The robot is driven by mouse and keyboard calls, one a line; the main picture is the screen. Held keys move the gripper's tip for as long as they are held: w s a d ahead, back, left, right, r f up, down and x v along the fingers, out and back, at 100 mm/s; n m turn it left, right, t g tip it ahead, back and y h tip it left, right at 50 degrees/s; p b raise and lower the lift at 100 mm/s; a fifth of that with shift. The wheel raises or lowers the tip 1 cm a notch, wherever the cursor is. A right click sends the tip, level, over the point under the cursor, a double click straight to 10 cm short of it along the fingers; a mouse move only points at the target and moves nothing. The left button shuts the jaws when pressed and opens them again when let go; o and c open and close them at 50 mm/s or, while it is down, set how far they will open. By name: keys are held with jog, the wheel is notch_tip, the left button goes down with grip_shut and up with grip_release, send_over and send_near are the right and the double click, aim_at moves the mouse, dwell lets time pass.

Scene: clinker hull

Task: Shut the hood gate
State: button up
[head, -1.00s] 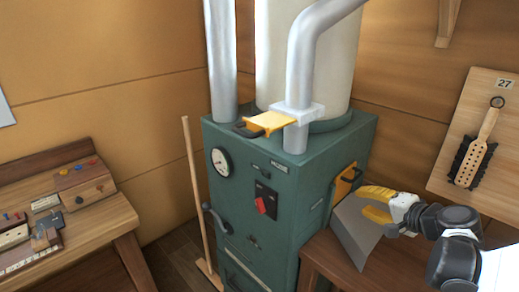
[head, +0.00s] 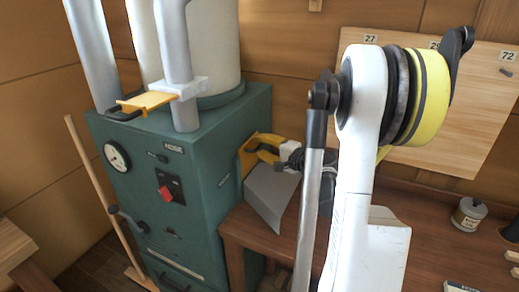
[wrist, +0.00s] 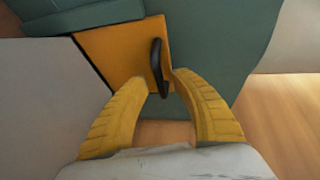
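An orange plate (head: 244,160) with a dark handle stands at the right side of the green cabinet, beside a grey flared metal hood (head: 272,196). In the wrist view the orange plate (wrist: 108,55) faces me, and its black handle (wrist: 157,65) stands out. My gripper (wrist: 163,80) is open, its two yellow fingers either side of the handle's near end; contact is not clear. In the head view my gripper (head: 262,150) overlaps the plate. Another yellow plate (head: 148,101) with a dark handle sticks out of a white collar on the pipe above the cabinet. Neither plate carries a readable label.
The green cabinet (head: 150,225) has a gauge, a red switch and a lever. A brown bench (head: 400,185) runs along the right, with a small tin (head: 468,214). My arm hides part of the numbered board (head: 480,120).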

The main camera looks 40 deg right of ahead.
aim_at(252, 154)
jog(key=shift+w, duration=0.4)
grip_shut()
notch_tip(252, 154, down, 5)
jog(key=b, duration=0.3)
jog(key=shift+r+b, duration=0.2)
jog(key=shift+b, duration=0.1)
jog(key=shift+r, duration=0.15)
